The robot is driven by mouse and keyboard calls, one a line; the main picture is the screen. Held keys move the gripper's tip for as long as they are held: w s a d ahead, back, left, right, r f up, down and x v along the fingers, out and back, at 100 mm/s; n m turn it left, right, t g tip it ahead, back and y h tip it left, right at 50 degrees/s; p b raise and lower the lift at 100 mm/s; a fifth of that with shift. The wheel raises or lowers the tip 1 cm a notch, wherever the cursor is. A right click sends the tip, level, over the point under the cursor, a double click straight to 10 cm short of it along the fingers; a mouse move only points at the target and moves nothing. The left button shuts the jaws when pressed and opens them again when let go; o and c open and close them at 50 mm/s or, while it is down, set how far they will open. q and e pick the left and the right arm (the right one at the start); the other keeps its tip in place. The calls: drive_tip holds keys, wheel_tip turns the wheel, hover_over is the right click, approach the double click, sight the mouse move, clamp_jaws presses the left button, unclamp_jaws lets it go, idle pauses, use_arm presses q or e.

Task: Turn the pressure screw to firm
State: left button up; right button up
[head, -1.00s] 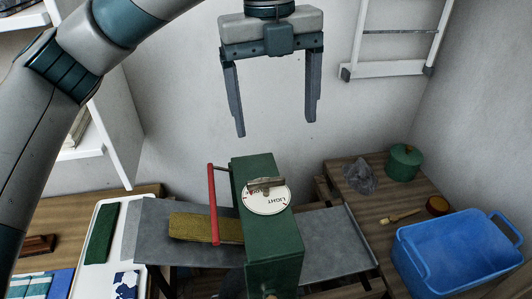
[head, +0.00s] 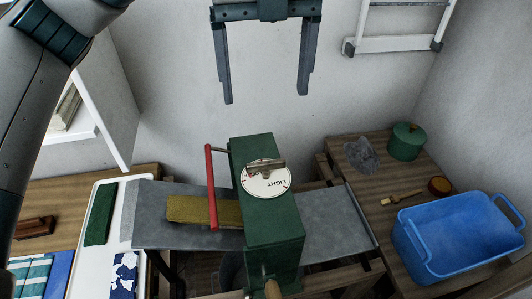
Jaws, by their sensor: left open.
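The green press (head: 275,225) stands in the middle, with a flat grey bed running out on both sides. On its top is a white dial (head: 266,184) marked LIGHT, with other lettering partly covered. The pressure screw's bar handle (head: 265,166) lies across the dial. A red lever (head: 211,190) stands at the press's left side. My left gripper (head: 266,100) hangs above and behind the press, its two fingers wide apart and empty, clear of the screw. My right gripper does not show.
A mustard cloth (head: 200,209) lies on the bed left of the press. A white tray (head: 78,262) with folded cloths is at the left. At the right are a blue tub (head: 455,245), a green pot (head: 407,142), a brush (head: 400,198) and a grey rag (head: 360,155).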

sight(266, 162)
use_arm(q)
wheel_tip(266, 162, down, 16)
drive_tip(key=p, duration=0.3)
drive_tip(key=shift+s+f, duration=0.1)
drive_tip(key=shift+f, duration=0.15)
drive_tip(key=shift+c, duration=0.7)
drive_tip(key=c, duration=0.9)
